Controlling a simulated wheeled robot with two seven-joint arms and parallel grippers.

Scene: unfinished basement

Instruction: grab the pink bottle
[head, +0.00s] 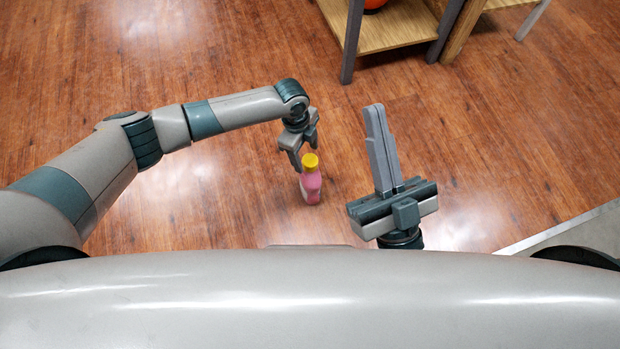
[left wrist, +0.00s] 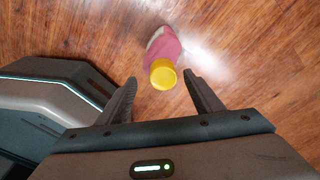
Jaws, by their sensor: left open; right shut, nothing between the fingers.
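A pink bottle (head: 311,185) with a yellow cap stands upright on the wooden floor, just below and in front of my left gripper in the head view. My left gripper (head: 304,158) is open and points down at it. In the left wrist view the bottle (left wrist: 163,52) shows its yellow cap near the gap between the fingertips of the left gripper (left wrist: 162,88). The fingers look apart from the cap on both sides. My right gripper (head: 375,108) is shut and empty, to the right of the bottle, with its fingers pointing away from my body.
A wooden shelf (head: 395,30) with dark legs stands at the top of the head view, an orange object (head: 374,4) partly visible on it. A grey mat or floor edge (head: 585,232) lies at the lower right. The wooden floor around the bottle is clear.

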